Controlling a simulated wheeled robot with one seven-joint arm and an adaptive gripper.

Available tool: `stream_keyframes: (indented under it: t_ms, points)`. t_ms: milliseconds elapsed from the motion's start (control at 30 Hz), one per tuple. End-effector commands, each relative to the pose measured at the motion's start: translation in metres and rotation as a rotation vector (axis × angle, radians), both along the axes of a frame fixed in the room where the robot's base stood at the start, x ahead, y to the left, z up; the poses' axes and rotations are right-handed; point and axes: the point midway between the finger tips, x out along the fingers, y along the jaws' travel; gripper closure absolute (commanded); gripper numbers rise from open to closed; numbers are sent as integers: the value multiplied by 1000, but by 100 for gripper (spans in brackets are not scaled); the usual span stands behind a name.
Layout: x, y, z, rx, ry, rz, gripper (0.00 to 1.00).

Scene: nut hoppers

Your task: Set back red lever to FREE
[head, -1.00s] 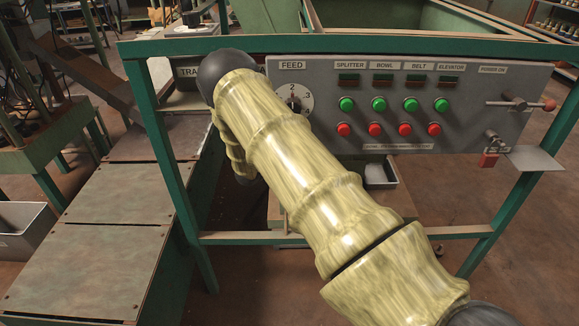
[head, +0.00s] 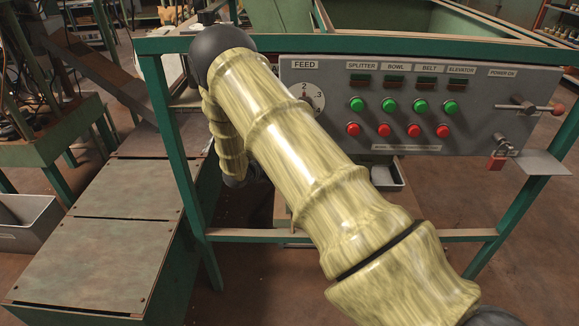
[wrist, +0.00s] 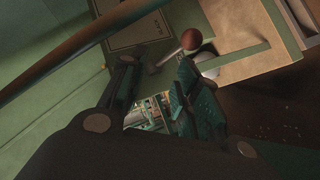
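In the wrist view, a lever with a reddish-brown ball knob (wrist: 191,39) and a thin pale rod stands just beyond my fingertips, in front of a plate with small lettering I cannot read clearly. My gripper (wrist: 157,66) is open and empty, its fingers apart. The knob lies beyond the fingertips, towards the right finger, and no contact shows. In the head view my gripper is hidden behind my arm. A red-tipped lever (head: 557,110) sticks out at the right end of the grey control panel (head: 470,112). No FREE marking is readable.
In the wrist view a brown rail (wrist: 85,40) crosses close by at upper left.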

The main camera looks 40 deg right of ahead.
Motion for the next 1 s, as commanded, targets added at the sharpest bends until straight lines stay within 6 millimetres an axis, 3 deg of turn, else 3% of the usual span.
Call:
stream_keyframes:
  t_ms: [100, 333, 1000]
  points:
    - [-3, 19, 8, 0, 0, 2, 68]
    - [-7, 39, 17, -1, 0, 1, 68]
    - [-9, 43, 17, -2, 1, 4, 68]
